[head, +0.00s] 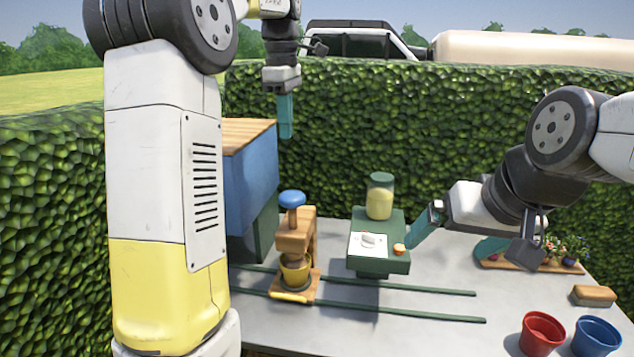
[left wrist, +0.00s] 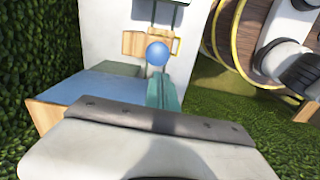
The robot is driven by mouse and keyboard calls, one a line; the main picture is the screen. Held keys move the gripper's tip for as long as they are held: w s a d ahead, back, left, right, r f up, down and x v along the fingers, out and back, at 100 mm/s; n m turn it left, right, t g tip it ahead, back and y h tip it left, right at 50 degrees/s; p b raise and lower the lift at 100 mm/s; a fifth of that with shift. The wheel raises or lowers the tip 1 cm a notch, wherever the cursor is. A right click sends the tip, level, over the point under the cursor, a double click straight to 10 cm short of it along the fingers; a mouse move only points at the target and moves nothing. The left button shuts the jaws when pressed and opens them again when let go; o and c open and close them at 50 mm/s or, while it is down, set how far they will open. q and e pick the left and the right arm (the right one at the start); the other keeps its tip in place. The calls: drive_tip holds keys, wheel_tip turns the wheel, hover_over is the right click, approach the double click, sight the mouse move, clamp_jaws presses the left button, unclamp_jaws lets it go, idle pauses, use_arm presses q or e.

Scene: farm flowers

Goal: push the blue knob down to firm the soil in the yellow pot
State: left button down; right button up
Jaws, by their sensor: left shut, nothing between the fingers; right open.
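The blue knob (head: 292,199) tops a wooden press (head: 295,240) on the table. The yellow pot (head: 295,270) stands under the press on a small wooden base, its upper part partly hidden by the press. My left gripper (head: 285,130) is shut and empty, pointing down, high up and behind the knob in the head view. In the left wrist view the knob (left wrist: 157,54) shows just beyond the shut fingertips (left wrist: 160,75), apart from them as far as I can tell. My right gripper (head: 455,248) is open at the right, its one finger near the orange button.
A green machine (head: 380,262) with a dial, an orange button (head: 399,249) and a jar (head: 380,198) stands right of the press. A blue box (head: 250,170) is at the left. Two rails (head: 400,285) cross the table. Red (head: 541,335) and blue (head: 595,338) pots stand front right.

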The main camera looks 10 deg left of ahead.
sight(292, 194)
use_arm(q)
drive_tip(key=shift+w+d+n, duration=0.4)
drive_tip(key=shift+w, duration=0.05)
wheel_tip(292, 194, down, 14)
drive_tip(key=shift+f, duration=0.1)
idle(0.5)
drive_tip(key=shift+s+f, duration=0.1)
drive_tip(key=shift+f, duration=2.5)
